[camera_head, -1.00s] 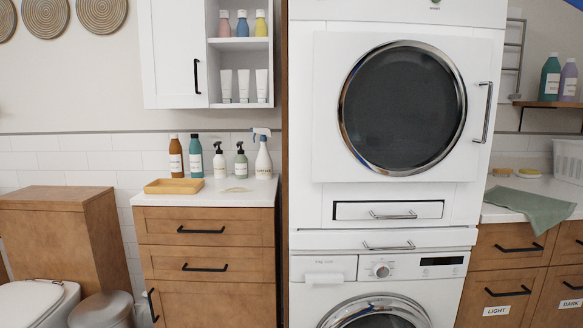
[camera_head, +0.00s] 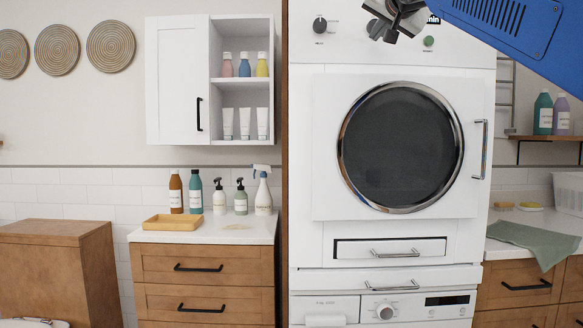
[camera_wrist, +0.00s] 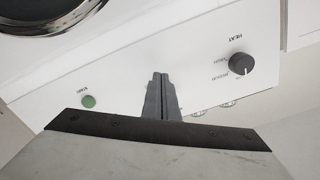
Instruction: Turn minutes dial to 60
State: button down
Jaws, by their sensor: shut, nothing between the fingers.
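The white dryer's top panel (camera_head: 345,45) carries a black knob (camera_head: 320,25) at left and a green button (camera_head: 428,41) at right. The wrist view shows this knob (camera_wrist: 240,64), labelled HEAT, and the green button (camera_wrist: 88,101). My gripper (camera_head: 384,28) is in front of the panel between them, near the text "min". In the wrist view my gripper (camera_wrist: 164,78) is shut and empty, its fingers pointing at the panel. The minutes dial itself is not visible; it may be hidden behind the gripper. I cannot tell whether the fingers touch anything.
The dryer's round door (camera_head: 400,148) is shut below the panel, with a handle (camera_head: 481,150) at its right. My blue arm crosses the upper right. A wall cabinet (camera_head: 178,85) and a counter with bottles stand at left.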

jog(key=shift+w, duration=0.65)
jog(key=shift+r, duration=0.15)
jog(key=shift+a+r, duration=0.25)
jog(key=shift+a, duration=0.3)
dwell(0.5)
jog(key=shift+s+a+f, duration=0.1)
jog(key=shift+f, duration=0.05)
jog(key=shift+a+f, duration=0.1)
jog(key=shift+f, duration=0.1)
jog(key=s, duration=0.6)
dwell(0.4)
jog(key=shift+f, duration=0.1)
